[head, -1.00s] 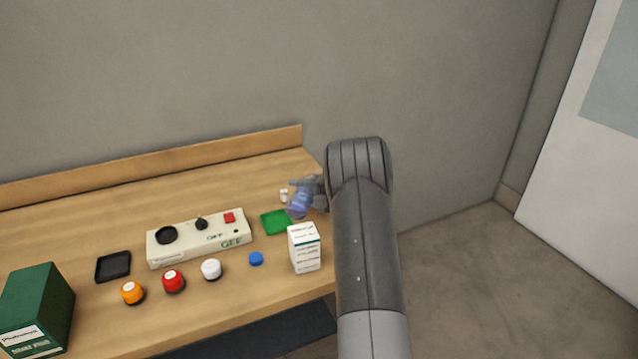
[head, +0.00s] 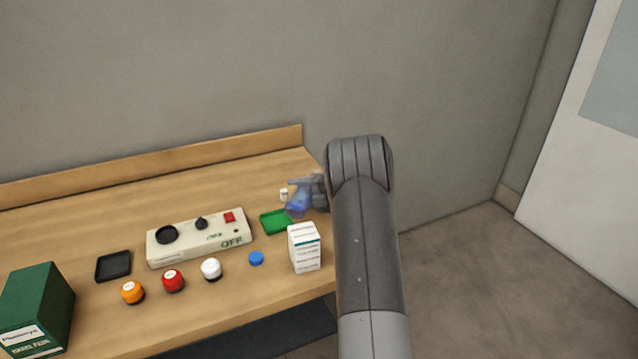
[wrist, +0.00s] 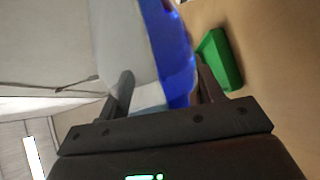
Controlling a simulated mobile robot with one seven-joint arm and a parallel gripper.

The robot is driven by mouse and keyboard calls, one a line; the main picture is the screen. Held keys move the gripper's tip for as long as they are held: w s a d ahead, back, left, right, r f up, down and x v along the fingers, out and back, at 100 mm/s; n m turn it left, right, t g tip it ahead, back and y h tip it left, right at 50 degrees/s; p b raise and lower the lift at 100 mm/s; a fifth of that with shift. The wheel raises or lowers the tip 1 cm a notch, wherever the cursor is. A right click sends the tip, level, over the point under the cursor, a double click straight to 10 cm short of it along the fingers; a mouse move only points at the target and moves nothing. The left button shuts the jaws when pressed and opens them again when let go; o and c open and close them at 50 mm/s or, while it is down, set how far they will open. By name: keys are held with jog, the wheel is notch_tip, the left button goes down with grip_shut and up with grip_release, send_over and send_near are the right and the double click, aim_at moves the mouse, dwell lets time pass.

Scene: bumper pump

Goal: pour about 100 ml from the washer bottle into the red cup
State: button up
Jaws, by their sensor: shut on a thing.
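The washer bottle (head: 297,208), bluish and small in the head view, is in my gripper (head: 313,187) beside the green tray, at the right end of the bench. It looks tilted, but its mouth cannot be made out. In the wrist view the bottle (wrist: 172,55) shows a blue part and a pale part between the two fingers of my gripper (wrist: 160,90), which is shut on it. A small red round thing with a dark base (head: 173,280), probably the red cup, stands at the front of the bench, away from the bottle.
A cream control box (head: 190,251) marked OFF stands mid-bench. A green tray (head: 276,222) lies near the bottle, also in the wrist view (wrist: 222,60). A white carton (head: 305,248), blue cap (head: 256,258), white pot (head: 211,269), orange pot (head: 132,292), black tray (head: 113,266) and green box (head: 37,307) stand around.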

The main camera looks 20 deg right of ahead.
jog(key=shift+r+m, duration=0.3)
jog(key=shift+r, duration=0.15)
dwell(1.6)
jog(key=shift+f, duration=0.1)
notch_tip(320, 180, down, 2)
jog(key=shift+a+f+n, duration=0.1)
jog(key=shift+f+n, duration=0.1)
jog(key=shift+n, duration=0.7)
jog(key=shift+s+n+t+h, duration=0.2)
jog(key=shift+n+t+h, duration=0.1)
jog(key=shift+n, duration=0.2)
jog(key=shift+a+n, duration=0.15)
jog(key=shift+n, duration=0.15)
dwell(0.6)
